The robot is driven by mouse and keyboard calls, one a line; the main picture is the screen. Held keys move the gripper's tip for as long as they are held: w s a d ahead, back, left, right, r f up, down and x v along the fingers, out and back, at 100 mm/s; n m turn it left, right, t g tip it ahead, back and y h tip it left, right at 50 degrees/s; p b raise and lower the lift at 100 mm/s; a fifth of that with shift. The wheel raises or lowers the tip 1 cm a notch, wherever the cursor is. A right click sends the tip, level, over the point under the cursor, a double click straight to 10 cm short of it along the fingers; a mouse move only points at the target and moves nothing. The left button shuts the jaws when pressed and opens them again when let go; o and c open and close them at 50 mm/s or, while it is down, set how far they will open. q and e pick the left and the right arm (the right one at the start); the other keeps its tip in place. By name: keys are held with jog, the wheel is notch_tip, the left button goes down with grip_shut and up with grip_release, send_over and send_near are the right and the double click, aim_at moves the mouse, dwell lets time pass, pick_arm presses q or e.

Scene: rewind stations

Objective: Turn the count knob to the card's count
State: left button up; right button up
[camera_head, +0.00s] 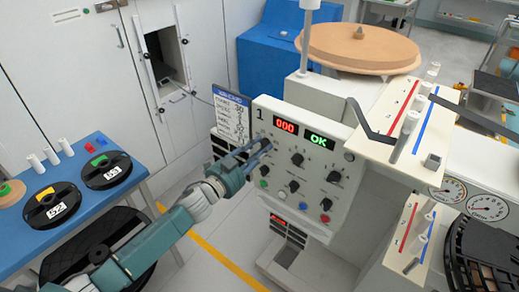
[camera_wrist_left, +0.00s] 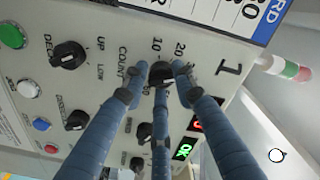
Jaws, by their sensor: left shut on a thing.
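The white control panel (camera_head: 285,180) of station 1 carries a red display (camera_head: 286,127) reading 000 and a green display (camera_head: 319,140) reading OK. My left gripper (camera_head: 262,146) reaches its upper left part. In the left wrist view the blue fingers (camera_wrist_left: 160,80) are closed around the black count knob (camera_wrist_left: 161,69), beside the word COUNT and the marks 10 and 20. The fingers partly hide the knob, and I cannot tell which mark it points at. The card (camera_head: 231,113), with a blue header, stands at the panel's left edge; its lines are too small to read.
Other black knobs (camera_head: 298,159) and coloured buttons (camera_head: 326,218) sit close by on the panel. A blue table (camera_head: 30,205) with spools stands at the left. Plates with red and blue strips (camera_head: 405,110) jut out at the right. Bare floor lies left of the station.

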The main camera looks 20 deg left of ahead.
pick_arm(q)
jog(key=shift+a+m, duration=0.15)
jog(key=shift+m, duration=0.45)
jog(key=shift+o, duration=0.2)
jog(key=o, duration=1.1)
jog(key=v, duration=1.2)
